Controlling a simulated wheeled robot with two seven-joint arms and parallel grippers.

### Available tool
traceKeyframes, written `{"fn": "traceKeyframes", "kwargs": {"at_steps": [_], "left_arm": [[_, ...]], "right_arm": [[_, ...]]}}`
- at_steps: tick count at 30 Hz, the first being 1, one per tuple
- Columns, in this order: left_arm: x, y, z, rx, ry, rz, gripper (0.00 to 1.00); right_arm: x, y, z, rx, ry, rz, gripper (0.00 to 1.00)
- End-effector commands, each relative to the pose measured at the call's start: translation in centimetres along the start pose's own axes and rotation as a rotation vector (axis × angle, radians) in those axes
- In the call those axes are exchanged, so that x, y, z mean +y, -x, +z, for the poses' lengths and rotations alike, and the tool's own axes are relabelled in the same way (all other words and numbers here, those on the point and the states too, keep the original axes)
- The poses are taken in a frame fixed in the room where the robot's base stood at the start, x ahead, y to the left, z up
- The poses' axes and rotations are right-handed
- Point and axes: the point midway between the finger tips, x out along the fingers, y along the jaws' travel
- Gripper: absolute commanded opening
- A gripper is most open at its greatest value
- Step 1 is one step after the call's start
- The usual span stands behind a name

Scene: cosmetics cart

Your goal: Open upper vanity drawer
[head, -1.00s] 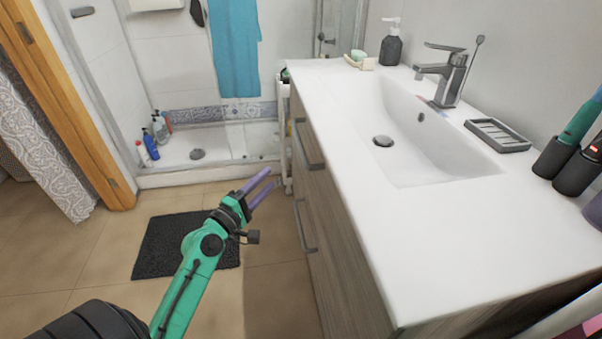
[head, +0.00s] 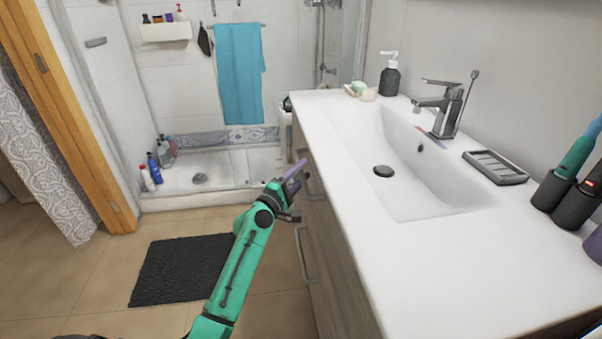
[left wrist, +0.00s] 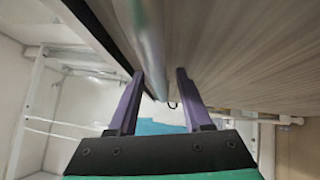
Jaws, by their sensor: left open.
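The vanity has a wood-grain front with an upper drawer (head: 326,217) under the white countertop; the drawer looks closed. Its grey bar handle (head: 316,197) is partly hidden behind my left gripper (head: 297,166). The gripper has purple fingers and is beside the handle, close to the drawer front. In the left wrist view, my left gripper (left wrist: 159,88) is open, and the handle bar (left wrist: 149,45) runs between the lines of its two fingers, beside the wood front. I cannot tell whether a finger touches the bar. My right gripper is not in view.
A lower bar handle (head: 306,256) sits below on the same front. The white countertop (head: 370,245) overhangs near my gripper. A white rack (left wrist: 32,105) stands beyond.

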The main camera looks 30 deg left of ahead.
Motion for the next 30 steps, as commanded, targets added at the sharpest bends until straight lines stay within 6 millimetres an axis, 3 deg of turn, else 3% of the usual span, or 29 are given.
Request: {"fn": "traceKeyframes", "kwargs": {"at_steps": [2, 6, 30], "left_arm": [[-0.02, 0.03, 0.0, 0.0, 0.0, 0.0, 0.5], [-0.03, 0.05, -0.01, 0.0, 0.0, 0.0, 0.0], [-0.1, 0.1, -0.02, 0.0, 0.0, -0.002, 0.0]], "right_arm": [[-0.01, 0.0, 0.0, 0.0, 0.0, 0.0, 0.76], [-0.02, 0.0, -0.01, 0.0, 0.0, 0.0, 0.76], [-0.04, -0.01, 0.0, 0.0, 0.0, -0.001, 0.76]]}}
